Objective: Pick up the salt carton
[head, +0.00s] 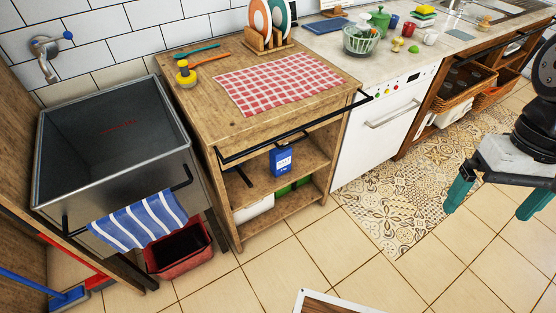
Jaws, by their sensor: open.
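A small blue carton (281,159) with a pale label stands upright on the upper open shelf of the wooden cabinet, near its front edge. It looks like the salt carton, but its print is too small to read. My gripper (492,208) is at the right edge of the head view, with two teal fingers spread apart and nothing between them. It hangs over the floor, well to the right of the carton and apart from it. No part of the carton looks covered by my gripper.
A black rail (290,132) runs along the cabinet's front above the shelf opening. A white container (253,208) and green items sit on the lower shelf. A red bin (179,250) stands left of the cabinet. The tiled floor in front is mostly clear.

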